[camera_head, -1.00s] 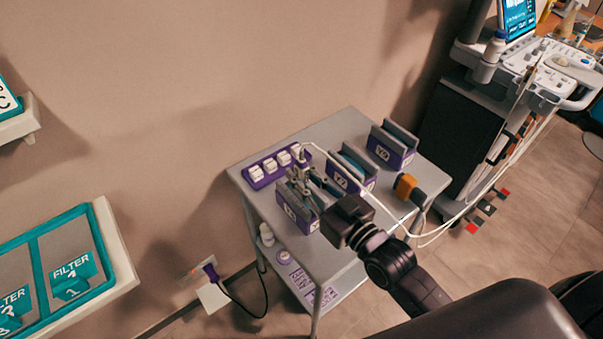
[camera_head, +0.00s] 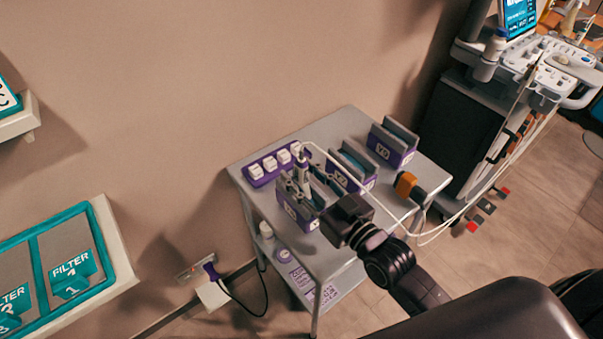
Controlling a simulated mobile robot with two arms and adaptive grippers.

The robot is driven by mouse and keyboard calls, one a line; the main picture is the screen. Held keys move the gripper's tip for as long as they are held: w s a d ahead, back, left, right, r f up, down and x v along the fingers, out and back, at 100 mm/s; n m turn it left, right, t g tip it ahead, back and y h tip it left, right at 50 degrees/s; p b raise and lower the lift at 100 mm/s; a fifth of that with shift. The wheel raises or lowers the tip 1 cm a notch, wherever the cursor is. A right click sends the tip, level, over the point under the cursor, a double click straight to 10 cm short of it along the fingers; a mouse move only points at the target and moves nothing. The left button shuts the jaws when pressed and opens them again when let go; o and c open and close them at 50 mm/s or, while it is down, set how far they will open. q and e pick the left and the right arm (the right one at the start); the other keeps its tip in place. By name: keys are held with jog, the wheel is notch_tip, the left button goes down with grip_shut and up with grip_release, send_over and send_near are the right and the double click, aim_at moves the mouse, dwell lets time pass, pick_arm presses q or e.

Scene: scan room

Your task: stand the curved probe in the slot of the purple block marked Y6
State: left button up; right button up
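Three purple blocks with grey slot walls stand on a grey cart: a near-left block (camera_head: 304,219), a middle block (camera_head: 350,183) and a back-right block (camera_head: 392,153). Their white labels are too small to read surely, so I cannot tell which is Y6. A pale probe (camera_head: 303,163) with a white cable at its top stands about upright at the near-left block. Its lower end is hidden, so I cannot tell whether it is seated. My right gripper (camera_head: 305,190) is at that block around the probe's lower part; its fingers are too small to judge. My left gripper is out of view.
A purple strip with several white blocks (camera_head: 271,164) lies at the cart's back-left. An orange-and-black object (camera_head: 407,186) sits at its right edge. The white cable (camera_head: 378,209) runs right toward the ultrasound machine (camera_head: 470,120). Filter trays (camera_head: 100,250) are at left.

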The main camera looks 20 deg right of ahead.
jog(key=shift+s+d+f, duration=0.1)
jog(key=shift+s+d, duration=0.1)
jog(key=shift+s, duration=0.3)
jog(key=v, duration=1.1)
